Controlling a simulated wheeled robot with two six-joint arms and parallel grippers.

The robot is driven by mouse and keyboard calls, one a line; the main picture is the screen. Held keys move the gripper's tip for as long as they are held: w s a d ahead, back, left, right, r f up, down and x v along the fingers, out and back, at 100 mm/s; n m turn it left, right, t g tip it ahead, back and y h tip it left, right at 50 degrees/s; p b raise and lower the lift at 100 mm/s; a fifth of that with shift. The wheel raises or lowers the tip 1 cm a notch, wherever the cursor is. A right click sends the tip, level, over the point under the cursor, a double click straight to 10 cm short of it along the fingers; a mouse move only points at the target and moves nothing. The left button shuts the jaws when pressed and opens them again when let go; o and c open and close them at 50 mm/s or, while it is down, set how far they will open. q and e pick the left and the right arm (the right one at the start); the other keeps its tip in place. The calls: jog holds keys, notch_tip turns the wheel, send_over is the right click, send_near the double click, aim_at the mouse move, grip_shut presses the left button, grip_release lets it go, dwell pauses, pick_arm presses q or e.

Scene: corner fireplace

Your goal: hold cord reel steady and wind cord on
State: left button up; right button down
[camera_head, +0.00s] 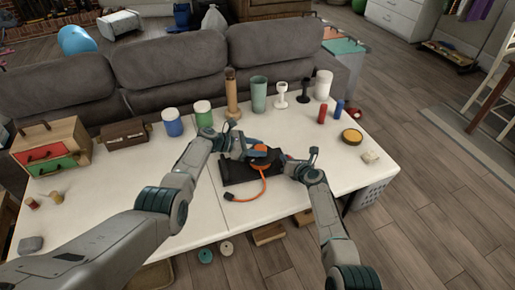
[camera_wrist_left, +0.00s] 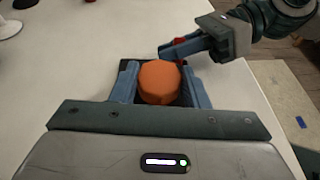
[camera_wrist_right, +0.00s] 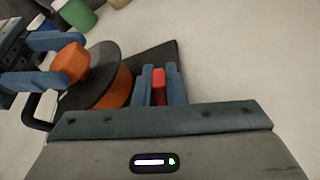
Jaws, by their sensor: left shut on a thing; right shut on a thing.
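The cord reel (camera_head: 260,164) lies near the middle of the white table on a black base (camera_head: 238,171). In the right wrist view its dark round flange (camera_wrist_right: 108,58) shows, with orange cord (camera_wrist_right: 118,90) wound beneath. A loose orange cord (camera_head: 263,187) curves toward the front and ends in a dark plug (camera_head: 230,197). My left gripper (camera_head: 258,153) is shut on the reel's orange hub (camera_wrist_left: 160,82), one finger on each side. My right gripper (camera_wrist_right: 159,82) is shut on a small red grip (camera_wrist_right: 158,92) beside the reel. The grip's lower part is hidden.
A small drawer box (camera_head: 52,144) stands far left. A yellow-topped tin (camera_head: 352,137) sits right. The left front of the table (camera_head: 120,195) is mostly clear.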

pick_arm(q)
jog(key=shift+s+f, duration=0.1)
jog(key=shift+f, duration=0.05)
dwell(0.4)
jog(key=o, duration=1)
jog(key=shift+c, duration=0.2)
jog(key=shift+a+r, duration=0.2)
jog(key=shift+a, duration=0.3)
jog(key=v, duration=1.1)
jog(key=shift+f, duration=0.1)
